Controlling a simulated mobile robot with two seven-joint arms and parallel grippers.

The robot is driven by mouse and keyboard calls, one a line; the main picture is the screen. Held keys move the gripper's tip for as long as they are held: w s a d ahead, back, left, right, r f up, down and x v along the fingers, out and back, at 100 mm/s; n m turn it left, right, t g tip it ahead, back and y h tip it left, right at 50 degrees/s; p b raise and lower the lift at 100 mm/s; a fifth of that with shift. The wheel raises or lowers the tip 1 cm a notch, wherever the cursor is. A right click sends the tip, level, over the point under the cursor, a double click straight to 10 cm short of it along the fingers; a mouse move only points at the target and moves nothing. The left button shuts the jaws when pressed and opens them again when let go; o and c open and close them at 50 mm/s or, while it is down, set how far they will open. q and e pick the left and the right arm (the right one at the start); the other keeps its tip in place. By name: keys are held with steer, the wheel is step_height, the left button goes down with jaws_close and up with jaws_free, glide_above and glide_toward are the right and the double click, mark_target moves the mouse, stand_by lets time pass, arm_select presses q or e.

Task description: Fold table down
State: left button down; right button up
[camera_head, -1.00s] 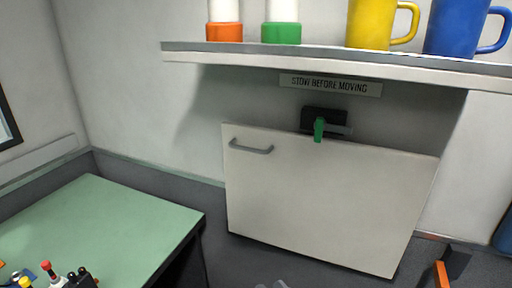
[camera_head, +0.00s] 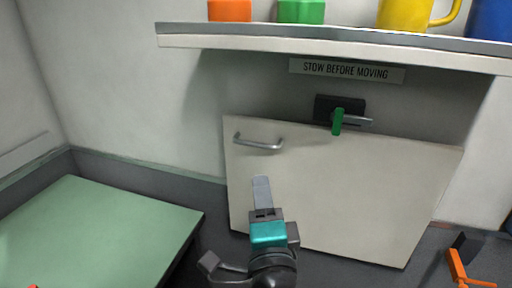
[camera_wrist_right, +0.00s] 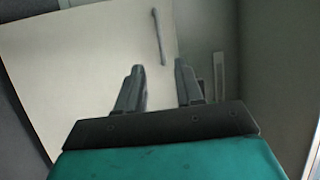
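The folding table (camera_head: 340,195) is a pale panel standing up against the wall below a shelf. A grey bar handle (camera_head: 258,143) is near its upper left corner, and a dark latch with a green lever (camera_head: 338,121) sits at its top edge. My right gripper (camera_head: 262,182), teal and grey, is in front of the panel, lower in the picture than the handle and apart from it. In the right wrist view my right gripper (camera_wrist_right: 159,70) has its fingers spread with nothing between them; the panel (camera_wrist_right: 80,70) and what looks like the handle (camera_wrist_right: 160,36) lie beyond.
The shelf (camera_head: 330,42) juts out above the panel and bears coloured cups and mugs. A sign (camera_head: 346,70) reads "STOW BEFORE MOVING". A green-topped desk (camera_head: 100,230) stands at left. An orange and dark object (camera_head: 458,268) is at lower right.

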glide_toward(256, 149)
steer(key=w+r, duration=0.2)
steer(key=w+a+r, duration=0.1)
steer(key=w+r, duration=0.1)
steer(key=w, duration=0.1)
steer(key=shift+r, duration=0.4)
steer(key=shift+s, duration=0.1)
steer(key=shift+c, duration=0.3)
jaws_close()
stand_by(0.7)
